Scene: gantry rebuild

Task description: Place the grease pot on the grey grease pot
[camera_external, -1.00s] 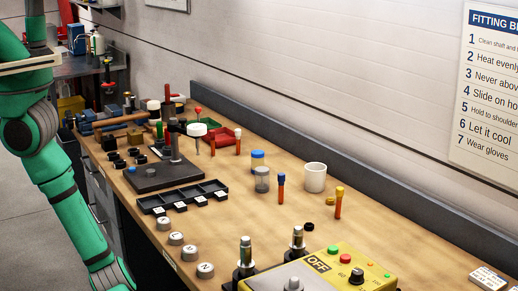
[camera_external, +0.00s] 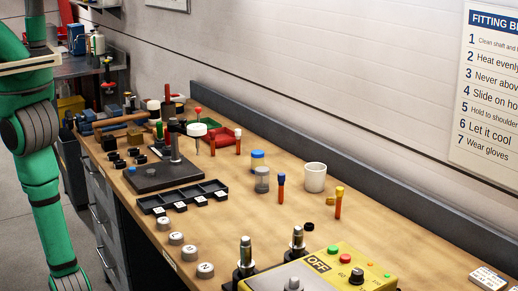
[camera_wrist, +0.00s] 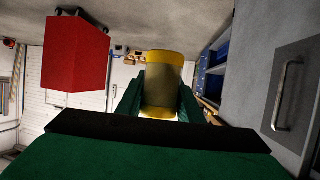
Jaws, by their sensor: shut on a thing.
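My gripper (camera_wrist: 160,104) is shut on a yellow grease pot (camera_wrist: 162,68) in the wrist view. The pot has yellow bands at both ends and a duller see-through middle, and it sits between the green fingers. My gripper and this pot are outside the external view, where only my green arm shows at the left. The grey grease pot (camera_external: 262,180), a small see-through jar with a grey top, stands upright on the workbench (camera_external: 228,228). A blue-topped pot (camera_external: 257,158) stands just behind it. The held pot is well away from both.
A white cup (camera_external: 315,177) and screwdriver-like tools with blue (camera_external: 281,188) and yellow (camera_external: 339,203) tops stand right of the grey pot. A black compartment tray (camera_external: 183,197) lies to its left. A yellow control box (camera_external: 325,272) fills the front right. A red box (camera_wrist: 75,55) shows in the wrist view.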

